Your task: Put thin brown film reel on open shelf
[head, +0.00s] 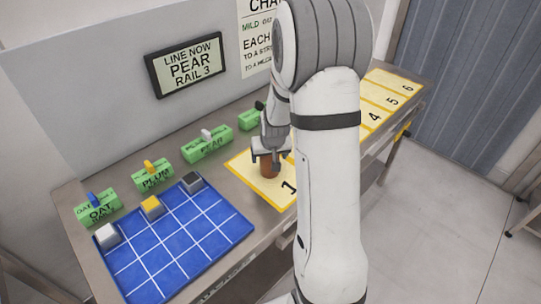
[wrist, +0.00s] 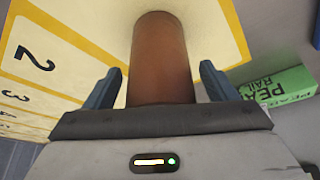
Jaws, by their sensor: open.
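A brown cylinder (head: 268,168) stands on the yellow-edged mat near the number 1. It also shows in the wrist view (wrist: 161,55), upright between my fingers. My gripper (head: 269,154) is open just above and around it, with one blue-grey finger on each side in the wrist view (wrist: 160,82). Gaps show between the fingers and the cylinder. I see no clear film reel and no open shelf in either view. My own arm hides the middle part of the numbered mat (head: 248,180).
A blue gridded board (head: 180,245) with white, yellow and dark blocks lies at front left. Several green labelled blocks (head: 207,145) line the back of the bench. A sign (head: 187,65) reads "LINE NOW PEAR RAIL 3". Mat spaces 4, 5 and 6 (head: 391,101) look empty.

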